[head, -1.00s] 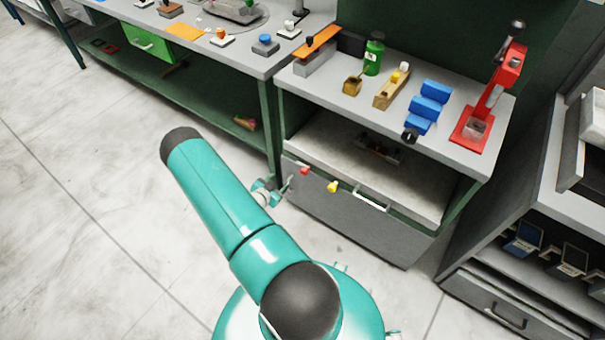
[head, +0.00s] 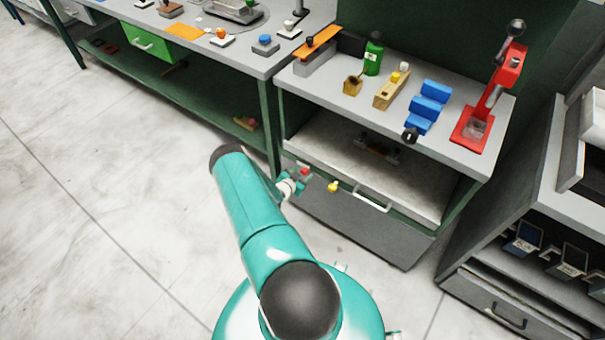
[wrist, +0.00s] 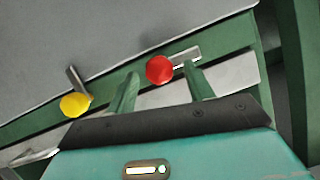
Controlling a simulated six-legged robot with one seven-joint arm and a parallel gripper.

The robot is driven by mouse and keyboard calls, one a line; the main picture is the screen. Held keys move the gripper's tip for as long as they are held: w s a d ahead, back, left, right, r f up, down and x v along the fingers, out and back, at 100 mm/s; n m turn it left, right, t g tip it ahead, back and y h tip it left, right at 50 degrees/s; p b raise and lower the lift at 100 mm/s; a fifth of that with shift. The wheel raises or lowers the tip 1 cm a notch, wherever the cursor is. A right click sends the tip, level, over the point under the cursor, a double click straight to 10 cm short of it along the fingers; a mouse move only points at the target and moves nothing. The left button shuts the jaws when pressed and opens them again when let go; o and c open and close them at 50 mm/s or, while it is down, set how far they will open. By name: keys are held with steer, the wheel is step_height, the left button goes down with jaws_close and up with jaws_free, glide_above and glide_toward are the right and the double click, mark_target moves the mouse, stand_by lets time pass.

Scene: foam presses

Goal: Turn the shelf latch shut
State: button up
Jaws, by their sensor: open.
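Two small levers sit on the green front rail (wrist: 233,33) under the shelf; no label shows which is the shelf latch. The red-knobbed lever (wrist: 159,69) has its pale bar lying along the rail. The yellow-knobbed lever (wrist: 75,104) has a darker bar standing across the rail, towards the shelf. In the head view the red knob (head: 304,171) is left of the yellow knob (head: 333,187). My gripper (wrist: 162,72) is open, its green fingers either side of the red knob; I cannot tell whether they touch it. In the head view my gripper (head: 296,186) is partly hidden by my arm.
A grey drawer front with a pale handle (head: 371,201) lies below the rail. The worktop above holds a red press (head: 490,95), blue blocks (head: 428,105) and a green bottle (head: 373,55). A table leg (head: 268,130) stands left of the shelf. Floor at left is clear.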

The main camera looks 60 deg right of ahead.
steer(key=shift+d+f, duration=0.2)
steer(key=shift+d, duration=0.3)
steer(key=shift+c, duration=0.4)
steer(key=c, duration=0.9)
